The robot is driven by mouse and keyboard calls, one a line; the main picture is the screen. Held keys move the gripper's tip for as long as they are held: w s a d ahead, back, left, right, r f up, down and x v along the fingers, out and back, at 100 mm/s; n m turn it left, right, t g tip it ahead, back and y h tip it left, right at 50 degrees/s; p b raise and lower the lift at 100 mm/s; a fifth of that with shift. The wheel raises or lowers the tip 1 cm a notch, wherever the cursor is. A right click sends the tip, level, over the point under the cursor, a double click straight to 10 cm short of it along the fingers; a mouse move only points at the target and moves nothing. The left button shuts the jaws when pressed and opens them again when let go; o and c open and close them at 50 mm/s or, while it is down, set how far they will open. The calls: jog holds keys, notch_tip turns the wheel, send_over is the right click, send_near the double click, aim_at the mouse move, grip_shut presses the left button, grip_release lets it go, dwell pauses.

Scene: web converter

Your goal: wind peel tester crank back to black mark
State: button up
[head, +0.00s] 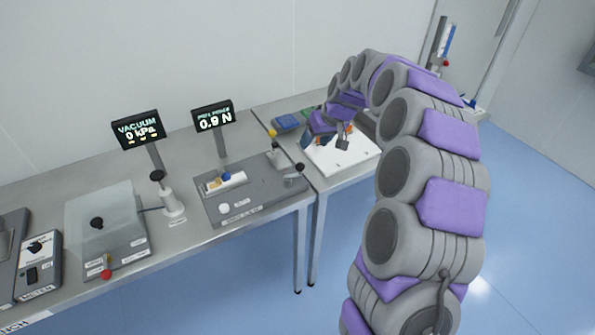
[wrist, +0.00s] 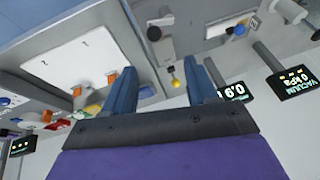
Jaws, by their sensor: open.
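The peel tester (head: 255,205) is a grey base plate on the bench, with a display (head: 213,116) reading 0.9 N. Its crank (head: 292,181) is at the plate's right end, with a black knob (head: 299,167) on top. The black knob also shows in the wrist view (wrist: 154,33), beyond the fingertips. I cannot make out the black mark. My gripper (head: 325,143) is open and empty, above the white board to the right of the tester and apart from the crank. Its two blue fingers show in the wrist view (wrist: 162,68).
A white board (head: 345,160) lies on the adjoining table. A yellow-topped post (head: 272,133) stands behind the crank. Left of the tester are a black-knobbed post (head: 170,200), a vacuum display (head: 135,130) and a clear-lidded box (head: 105,220). Blue floor lies in front.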

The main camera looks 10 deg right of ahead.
send_near(301, 164)
jog(key=d, duration=0.1)
jog(key=b+x, duration=0.1)
jog(key=x, duration=0.3)
jog(key=a+b+x, duration=0.1)
jog(key=x, duration=0.2)
jog(key=shift+a+f, duration=0.2)
jog(key=shift+a, duration=0.15)
jog(key=x, duration=0.3)
jog(key=shift+w+d+f, duration=0.1)
jog(key=shift+d, duration=0.2)
jog(key=shift+w+d+f+b, duration=0.15)
jog(key=shift+d+f+b, duration=0.15)
jog(key=shift+d+f, duration=0.15)
jog(key=shift+a, duration=0.75)
jog(key=shift+c, duration=2)
jog(key=shift+d, duration=0.35)
jog(key=c, duration=0.5)
jog(key=shift+a, duration=0.1)
jog(key=shift+c, duration=0.7)
